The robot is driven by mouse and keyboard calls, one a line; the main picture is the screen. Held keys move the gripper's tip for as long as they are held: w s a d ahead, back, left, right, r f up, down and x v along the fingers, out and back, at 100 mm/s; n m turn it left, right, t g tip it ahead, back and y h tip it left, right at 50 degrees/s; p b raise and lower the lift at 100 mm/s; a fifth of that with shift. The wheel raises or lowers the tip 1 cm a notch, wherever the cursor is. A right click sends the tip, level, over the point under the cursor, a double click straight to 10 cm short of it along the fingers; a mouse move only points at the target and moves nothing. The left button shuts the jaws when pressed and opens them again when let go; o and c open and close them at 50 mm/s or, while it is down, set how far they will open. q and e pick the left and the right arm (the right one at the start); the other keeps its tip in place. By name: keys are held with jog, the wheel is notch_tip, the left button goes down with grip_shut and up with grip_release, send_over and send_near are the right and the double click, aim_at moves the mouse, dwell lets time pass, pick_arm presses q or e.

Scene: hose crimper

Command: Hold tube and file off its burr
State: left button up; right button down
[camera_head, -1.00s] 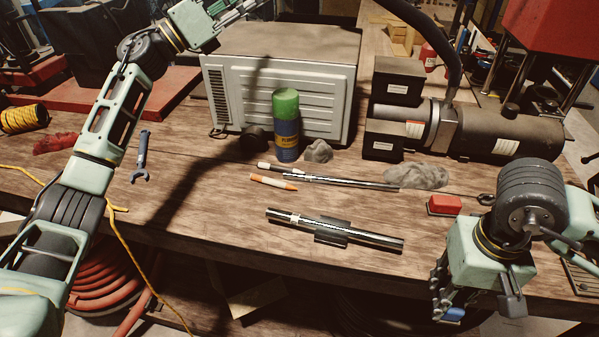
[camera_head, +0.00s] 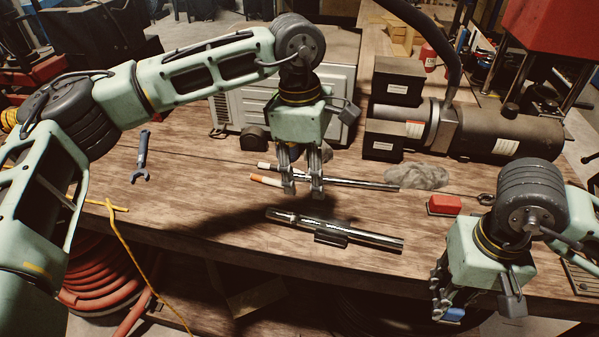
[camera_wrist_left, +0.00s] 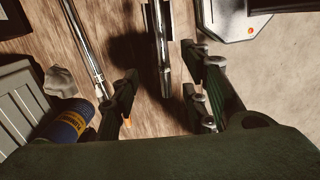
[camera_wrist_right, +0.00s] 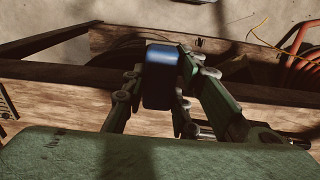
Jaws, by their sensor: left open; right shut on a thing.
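A shiny metal tube (camera_head: 375,240) lies near the bench's front edge, with a dark block (camera_head: 331,238) at its middle. My left gripper (camera_head: 303,192) is open and empty, pointing down behind and above this tube. In the left wrist view the tube (camera_wrist_left: 160,50) runs between the spread fingers, below them. My right gripper (camera_head: 442,308) is shut on a blue object (camera_head: 453,314) at the front right, in front of the bench edge. In the right wrist view it is a blue block (camera_wrist_right: 161,75) between the fingers. I cannot tell whether it is the file; the rest is hidden.
A second thin rod (camera_head: 365,183) and an orange marker (camera_head: 263,179) lie behind the tube. A red block (camera_head: 444,205), grey rag (camera_head: 418,176) and blue wrench (camera_head: 142,157) lie around. A grey machine (camera_head: 232,115) and a motor (camera_head: 505,137) stand at the back.

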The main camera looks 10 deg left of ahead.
aim_at(300, 216)
pick_arm(q)
jog(key=shift+y, duration=0.6)
jog(key=f, duration=0.4)
jog(key=a+f, duration=0.1)
jog(key=f, duration=0.7)
jog(key=shift+s+a+f, duration=0.1)
jog(key=shift+a+f, duration=0.2)
jog(key=shift+c, duration=0.2)
grip_shut()
jog(key=shift+r, duration=0.1)
